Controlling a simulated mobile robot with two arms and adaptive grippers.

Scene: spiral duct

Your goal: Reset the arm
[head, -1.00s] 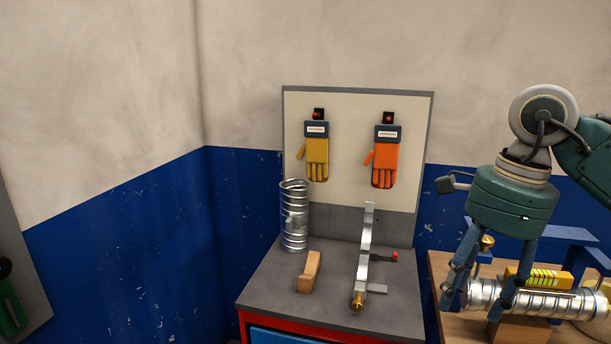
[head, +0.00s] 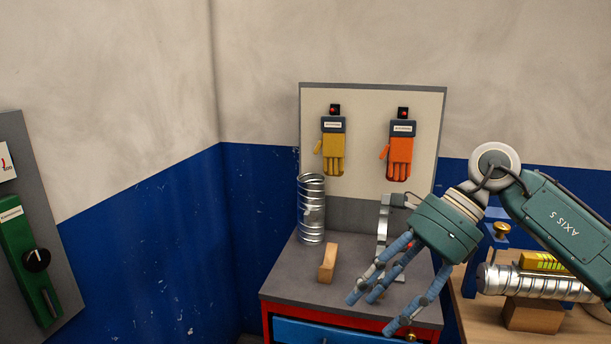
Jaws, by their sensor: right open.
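My right arm comes in from the right in the head view, and its gripper (head: 380,298) hangs over the front right part of the grey-topped cabinet (head: 285,283). Its fingers are spread, pointing down and to the left, with nothing between them. The gripper partly hides a metal bracket-like tool (head: 383,222) standing on the cabinet. My left gripper is not in view.
A spiral duct piece (head: 311,212) and a wooden block (head: 328,263) stand on the cabinet. Two gloves, yellow (head: 333,154) and orange (head: 400,157), hang on the board behind. At right, a longer duct (head: 530,283) lies on a wooden support (head: 533,316). A green device (head: 30,258) is at left.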

